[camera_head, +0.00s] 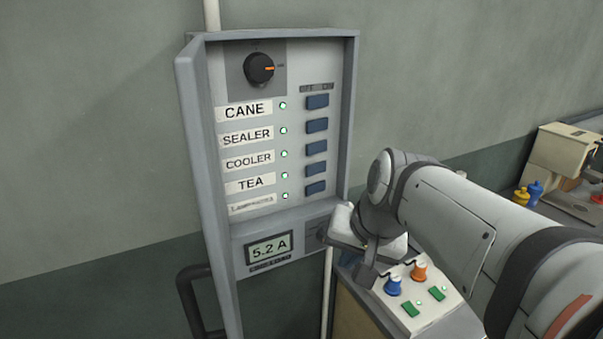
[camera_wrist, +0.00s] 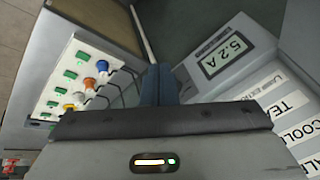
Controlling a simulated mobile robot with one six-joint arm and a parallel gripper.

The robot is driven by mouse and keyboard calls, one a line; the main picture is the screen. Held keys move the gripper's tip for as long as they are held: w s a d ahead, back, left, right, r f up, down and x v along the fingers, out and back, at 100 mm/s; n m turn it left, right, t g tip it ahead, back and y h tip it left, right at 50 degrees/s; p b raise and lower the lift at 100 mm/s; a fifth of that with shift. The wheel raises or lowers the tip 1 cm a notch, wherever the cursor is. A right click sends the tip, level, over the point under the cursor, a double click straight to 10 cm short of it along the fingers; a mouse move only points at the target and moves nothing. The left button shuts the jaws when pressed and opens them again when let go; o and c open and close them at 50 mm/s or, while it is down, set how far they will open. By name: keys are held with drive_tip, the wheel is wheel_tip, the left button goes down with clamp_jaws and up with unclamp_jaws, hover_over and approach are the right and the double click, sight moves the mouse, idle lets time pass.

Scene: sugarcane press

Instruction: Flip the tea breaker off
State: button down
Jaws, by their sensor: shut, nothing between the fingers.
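The grey breaker panel (camera_head: 262,222) hangs on the wall with its front bare. The TEA label (camera_head: 250,182) is fourth in the column of rows. Its lamp (camera_head: 285,177) glows pale green, and the blue tea breaker (camera_head: 316,169) is at the right of that row. I cannot tell which way the breaker is tipped. In the wrist view the TEA label (camera_wrist: 290,105) is at the right edge, turned over, and its breaker is out of frame. My gripper (camera_wrist: 158,84) is shut and empty, below the breakers and near the current display, apart from the tea breaker.
CANE, SEALER and COOLER breakers stack above tea, with a further row below. A black dial (camera_head: 259,68) is at the top. The display (camera_head: 268,250) reads 5.2 A. A control box (camera_head: 418,300) with knobs and green buttons stands under my arm.

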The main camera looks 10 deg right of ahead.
drive_tip(key=w+d+r+m+t+y+b, duration=0.2)
drive_tip(key=w+d+r+m+t+b, duration=0.1)
drive_tip(key=w+r+m, duration=0.5)
drive_tip(key=w+d+r+t, duration=0.1)
drive_tip(key=w+r, duration=0.2)
drive_tip(key=w, duration=0.1)
drive_tip(key=shift+w+d+r+m+y+b, duration=0.25)
drive_tip(key=shift+d+r+m+y+b, duration=0.05)
drive_tip(key=shift+d+b, duration=0.1)
drive_tip(key=shift+w+f, duration=0.1)
drive_tip(key=p, duration=0.2)
approach(312, 176)
drive_tip(key=x, duration=0.5)
drive_tip(key=shift+w+a+f+p, duration=0.15)
drive_tip(key=shift+w+f+p, duration=0.1)
drive_tip(key=shift+w+p, duration=0.05)
